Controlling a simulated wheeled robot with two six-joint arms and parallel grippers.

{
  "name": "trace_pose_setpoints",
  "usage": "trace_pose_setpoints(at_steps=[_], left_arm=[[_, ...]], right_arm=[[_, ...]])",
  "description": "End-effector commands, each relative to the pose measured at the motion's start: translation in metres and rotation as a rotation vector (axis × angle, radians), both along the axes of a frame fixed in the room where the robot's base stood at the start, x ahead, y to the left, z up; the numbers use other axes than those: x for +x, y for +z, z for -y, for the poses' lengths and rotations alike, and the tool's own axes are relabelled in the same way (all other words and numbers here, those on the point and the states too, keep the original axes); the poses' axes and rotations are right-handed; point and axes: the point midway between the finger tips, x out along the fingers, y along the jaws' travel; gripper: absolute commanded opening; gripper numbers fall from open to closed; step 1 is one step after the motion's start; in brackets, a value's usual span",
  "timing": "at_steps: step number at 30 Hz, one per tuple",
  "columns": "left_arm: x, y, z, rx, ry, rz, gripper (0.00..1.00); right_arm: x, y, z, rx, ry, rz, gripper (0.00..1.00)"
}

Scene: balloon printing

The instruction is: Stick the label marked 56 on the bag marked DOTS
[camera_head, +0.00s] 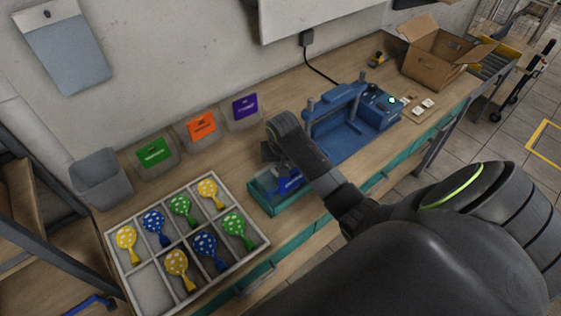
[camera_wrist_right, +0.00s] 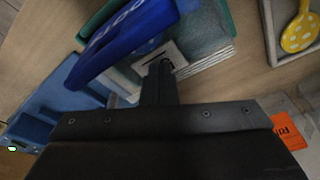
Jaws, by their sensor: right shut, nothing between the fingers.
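A blue panel with white lettering (camera_head: 289,183) stands at the teal tray (camera_head: 262,207) below my right gripper. In the right wrist view the blue panel (camera_wrist_right: 128,32) shows partly cut-off letters, so I cannot confirm DOTS. My right gripper (camera_wrist_right: 160,72) is shut and empty, its tip close above a small white piece with a dark mark (camera_wrist_right: 170,52) on a clear, layered pack. I cannot read 56 on it or tell whether they touch. Two white labels (camera_head: 422,107) lie on a wooden board, too small to read. My left gripper is out of view.
A divided white tray (camera_head: 201,229) holds dotted yellow, blue and green balloons. Bins with green (camera_head: 154,152), orange (camera_head: 201,125) and purple (camera_head: 244,107) cards line the wall beside a grey bin (camera_head: 99,180). A blue press (camera_head: 345,135) and open cardboard box (camera_head: 432,62) stand farther right.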

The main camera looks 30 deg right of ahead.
Motion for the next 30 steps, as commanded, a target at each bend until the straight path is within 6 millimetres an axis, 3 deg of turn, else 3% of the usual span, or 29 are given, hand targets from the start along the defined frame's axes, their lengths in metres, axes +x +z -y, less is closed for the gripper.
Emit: trace_pose_setpoints(at_steps=[8, 30], left_arm=[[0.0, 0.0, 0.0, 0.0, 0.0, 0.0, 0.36], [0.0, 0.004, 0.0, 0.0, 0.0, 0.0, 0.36]], right_arm=[[-0.003, -0.001, 0.0, 0.003, -0.001, -0.01, 0.0], [0.0, 0.054, 0.0, 0.0, 0.0, 0.0, 0.0]])
